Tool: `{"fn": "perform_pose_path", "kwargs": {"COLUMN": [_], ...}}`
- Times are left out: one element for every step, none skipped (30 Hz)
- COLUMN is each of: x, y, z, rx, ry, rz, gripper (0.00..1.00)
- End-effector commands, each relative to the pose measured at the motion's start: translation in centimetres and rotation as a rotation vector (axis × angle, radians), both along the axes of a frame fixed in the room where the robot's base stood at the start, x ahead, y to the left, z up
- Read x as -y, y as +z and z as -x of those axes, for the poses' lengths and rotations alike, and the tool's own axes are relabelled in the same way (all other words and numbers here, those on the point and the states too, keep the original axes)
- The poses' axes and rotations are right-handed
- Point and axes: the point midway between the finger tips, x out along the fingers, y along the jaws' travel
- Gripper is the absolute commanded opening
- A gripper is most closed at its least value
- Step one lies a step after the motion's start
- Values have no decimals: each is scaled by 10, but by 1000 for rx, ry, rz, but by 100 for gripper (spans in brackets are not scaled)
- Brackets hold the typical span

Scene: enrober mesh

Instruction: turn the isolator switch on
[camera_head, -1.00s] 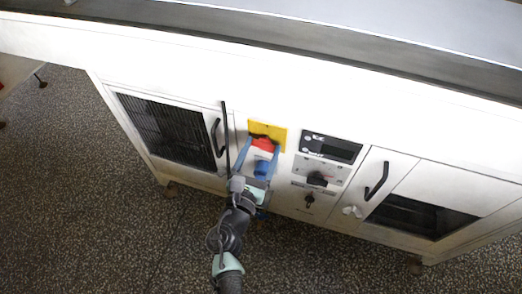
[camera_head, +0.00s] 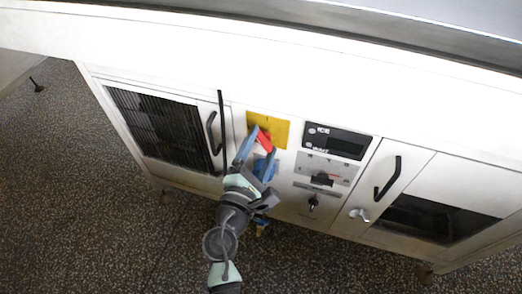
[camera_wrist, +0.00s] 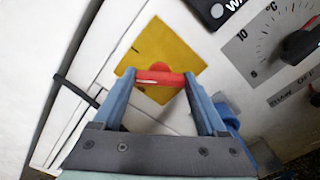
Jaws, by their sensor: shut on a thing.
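The isolator switch is a red handle (camera_head: 264,141) on a yellow plate (camera_head: 279,130) on the white machine's front. In the wrist view the red handle (camera_wrist: 160,77) lies between my fingertips, with a finger against each end. My gripper (camera_head: 262,143) is shut on this handle. The yellow plate (camera_wrist: 165,45) shows behind it, turned in the wrist picture.
A blue fitting (camera_head: 260,170) sits just below the switch, close to my fingers. To the right are a dark display (camera_head: 336,142) and a black knob (camera_head: 321,179). Doors with black handles (camera_head: 213,133) flank the panel. The speckled floor in front is clear.

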Motion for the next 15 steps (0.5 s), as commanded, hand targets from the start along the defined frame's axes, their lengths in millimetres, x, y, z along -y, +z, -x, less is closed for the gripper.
{"fn": "perform_pose_path", "kwargs": {"x": [0,0,0,0,0,0,0,0,0,0,0,0,0,0,0], "y": [-5,-4,-4,-5,-5,-5,-4,-5,-5,-4,-4,-4,-4,-4,-4], "z": [0,0,1,1,0,0,0,0,0,0,0,0,0,0,0], "rx": [13,24,35,44,51,64,72,80,90,98,106,115,122,128,137], "ry": [-1,-1,0,0,-1,0,0,1,1,1,1,1,1,0,-1], "rz": [-44,-71,-107,-134,-160,-196,-222,-248,-280,-305,-328,-358,-379,-400,-425], "gripper": [19,19,19,19,19,19,19,19,19,19,19,19,19,19,19]}}
